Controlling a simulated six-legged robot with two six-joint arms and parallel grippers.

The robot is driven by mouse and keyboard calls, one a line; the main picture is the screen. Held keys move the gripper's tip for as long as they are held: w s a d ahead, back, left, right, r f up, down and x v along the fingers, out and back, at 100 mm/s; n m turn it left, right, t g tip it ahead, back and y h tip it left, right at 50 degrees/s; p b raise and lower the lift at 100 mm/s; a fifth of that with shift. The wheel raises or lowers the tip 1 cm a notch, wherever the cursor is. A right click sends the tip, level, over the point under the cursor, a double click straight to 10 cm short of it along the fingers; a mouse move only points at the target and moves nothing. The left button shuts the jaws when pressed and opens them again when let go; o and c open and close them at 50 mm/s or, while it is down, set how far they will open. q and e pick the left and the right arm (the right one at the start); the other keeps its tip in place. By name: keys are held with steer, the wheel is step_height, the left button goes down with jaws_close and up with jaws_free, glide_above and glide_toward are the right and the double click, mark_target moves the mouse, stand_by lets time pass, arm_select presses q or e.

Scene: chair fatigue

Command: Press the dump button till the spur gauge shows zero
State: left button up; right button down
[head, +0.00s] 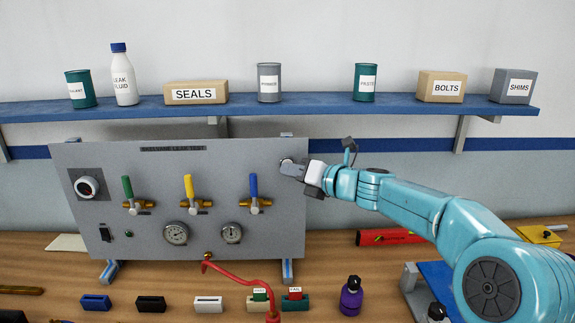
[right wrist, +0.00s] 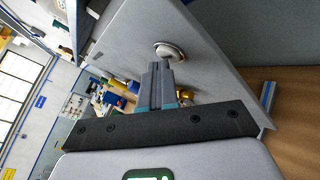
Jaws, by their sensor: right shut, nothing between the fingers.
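The grey test panel (head: 150,160) stands upright on the bench. A round silver button (right wrist: 169,50) is on its upper right; in the head view my gripper mostly covers it. My right gripper (head: 284,167) is shut and empty at that button. In the right wrist view its fingertips (right wrist: 164,66) overlap the button's lower edge; I cannot tell whether they press it. Two dial gauges sit low on the panel, a left gauge (head: 175,233) and a right gauge (head: 231,233). Their labels and readings are too small to make out. My left gripper is not in view.
The panel also has green (head: 128,188), yellow (head: 189,187) and blue (head: 253,186) valve levers and a dark round knob (head: 87,187). A red hose (head: 240,275) runs from its lower edge. A blue shelf (head: 320,104) with cans and boxes hangs above. A purple bottle (head: 351,298) stands on the bench.

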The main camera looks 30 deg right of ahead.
stand_by(0.4)
steer(key=shift+s+a+b, duration=0.35)
steer(key=shift+s, duration=0.25)
steer(key=s+a, duration=0.1)
steer(key=s+b, duration=0.1)
steer(key=s, duration=0.1)
steer(key=s+a, duration=0.1)
steer(key=shift+s+a+b, duration=0.15)
steer(key=shift+a+b, duration=0.2)
steer(key=shift+b, duration=0.05)
stand_by(0.8)
